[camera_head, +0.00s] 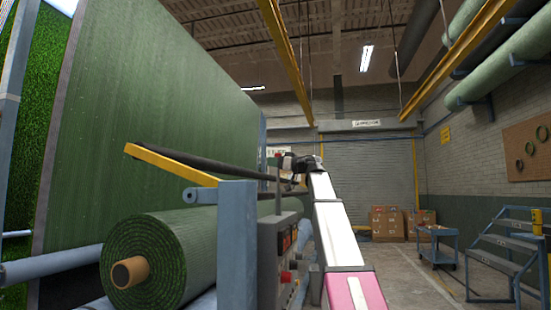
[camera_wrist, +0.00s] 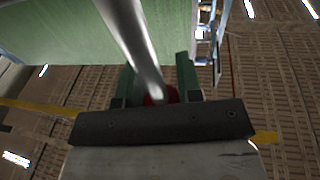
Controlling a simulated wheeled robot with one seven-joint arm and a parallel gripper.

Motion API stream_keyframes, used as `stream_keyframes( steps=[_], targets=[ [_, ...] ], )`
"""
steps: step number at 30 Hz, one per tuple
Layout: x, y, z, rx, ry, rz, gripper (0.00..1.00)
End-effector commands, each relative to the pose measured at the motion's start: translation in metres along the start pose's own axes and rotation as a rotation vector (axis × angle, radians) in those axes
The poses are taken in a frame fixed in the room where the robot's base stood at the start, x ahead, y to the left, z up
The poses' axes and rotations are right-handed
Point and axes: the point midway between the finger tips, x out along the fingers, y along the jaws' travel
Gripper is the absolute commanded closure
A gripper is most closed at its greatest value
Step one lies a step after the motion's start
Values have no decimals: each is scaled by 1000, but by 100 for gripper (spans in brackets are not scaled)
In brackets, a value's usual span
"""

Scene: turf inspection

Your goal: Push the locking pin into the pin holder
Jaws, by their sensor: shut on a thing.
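My gripper (camera_head: 292,164) is at the end of my raised arm, small and dark in the head view, near the right end of a long dark bar. In the wrist view my gripper (camera_wrist: 156,88) has its two fingers on either side of a silver rod with a red part at its base, which looks like the locking pin (camera_wrist: 134,38). The rod points up and away from the fingers. In the head view the pin cannot be made out. A blue lug with a hole (camera_head: 191,196) projects from the machine post; I cannot tell whether it is the pin holder.
A green turf roll (camera_head: 165,262) lies at lower left, before a tall sheet of green turf (camera_head: 165,95). A yellow bar (camera_head: 168,163) juts out by the dark bar. A control box with a red button (camera_head: 286,277) is beside my arm. The floor (camera_head: 415,285) at right is partly clear.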

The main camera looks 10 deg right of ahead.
Motion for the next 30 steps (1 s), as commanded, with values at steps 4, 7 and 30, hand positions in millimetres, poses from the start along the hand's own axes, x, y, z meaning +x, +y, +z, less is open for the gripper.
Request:
stream_keyframes(
  steps=[4,7,30],
  targets=[
    [-1,0,3,0,1,0,100],
    [-1,0,5,0,1,0,100],
    [-3,0,22,0,0,0,100]
  ],
)
